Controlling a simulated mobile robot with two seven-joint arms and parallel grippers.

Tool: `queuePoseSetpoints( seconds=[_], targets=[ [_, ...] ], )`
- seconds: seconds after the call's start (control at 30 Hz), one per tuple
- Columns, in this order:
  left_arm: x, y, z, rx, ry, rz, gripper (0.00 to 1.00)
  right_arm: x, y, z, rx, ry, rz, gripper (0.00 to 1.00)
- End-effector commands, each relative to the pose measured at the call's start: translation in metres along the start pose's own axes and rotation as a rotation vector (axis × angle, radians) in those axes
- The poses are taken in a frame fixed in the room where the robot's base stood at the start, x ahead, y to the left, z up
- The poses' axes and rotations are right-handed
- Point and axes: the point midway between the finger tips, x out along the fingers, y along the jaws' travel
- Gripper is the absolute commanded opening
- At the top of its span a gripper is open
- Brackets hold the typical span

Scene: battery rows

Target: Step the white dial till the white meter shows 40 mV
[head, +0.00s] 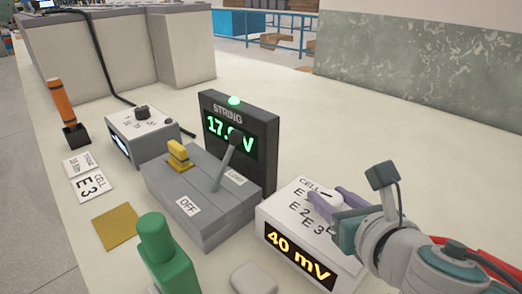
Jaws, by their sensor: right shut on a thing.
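The white meter (270,224) stands at the right of the bench, and its display (298,254) reads 40 mV in yellow digits. Its sloped top carries the words CELL, E, E 2 and E 3 around the white dial (323,203). My right gripper (330,199) comes in from the right with its purple fingers shut on the white dial. The fingers hide part of the dial and some of the lettering. My left gripper is not in view.
A dark STRING meter (270,130) with green digits and a lit green lamp stands behind a grey switch box (207,228) with a lever. A green object (163,262), a grey box with a black knob (128,122) and an orange-handled tool (62,102) stand left. Bench behind the gripper is clear.

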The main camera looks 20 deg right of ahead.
Motion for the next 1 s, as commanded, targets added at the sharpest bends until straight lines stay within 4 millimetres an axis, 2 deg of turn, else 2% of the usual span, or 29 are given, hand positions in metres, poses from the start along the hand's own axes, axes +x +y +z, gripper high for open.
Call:
queuePoseSetpoints(
  seconds=[0.4,0.93,0.97,1.0],
  targets=[
    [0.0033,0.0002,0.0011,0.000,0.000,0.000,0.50,0.0005,0.0005,0.0003,0.073,-0.001,-0.176,0.00],
    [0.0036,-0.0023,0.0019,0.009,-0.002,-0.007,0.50,0.0003,-0.0002,0.0000,0.083,0.000,-0.201,0.00],
    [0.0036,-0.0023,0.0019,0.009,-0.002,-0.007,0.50,0.0003,-0.0002,-0.0001,0.083,0.000,-0.201,0.49],
    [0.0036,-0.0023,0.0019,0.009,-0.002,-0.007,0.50,0.0003,-0.0002,-0.0001,0.083,0.000,-0.201,0.54]
  ],
)
